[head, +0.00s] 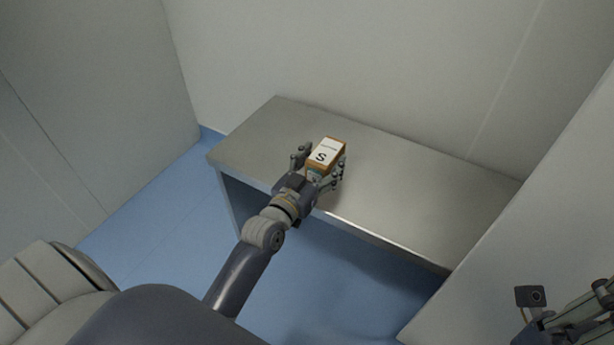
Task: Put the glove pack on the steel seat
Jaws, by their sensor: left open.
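The glove pack (327,152) is a small orange-brown box with a white label marked "S". It appears to rest on the steel seat (420,195), a grey metal bench against the back wall, left of the bench's middle. My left gripper (322,168) is open, with its fingers on either side of the pack at the bench's front edge. The picture is too small to tell whether the fingers touch it. The pack's near lower part is hidden by the gripper. My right gripper (565,315) shows only partly at the lower right corner, away from the bench.
The bench top is clear on both sides of the pack. Pale walls close in the back, left and right, and the right wall (530,200) stands close to the bench end. The blue floor (170,225) is free in front and to the left.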

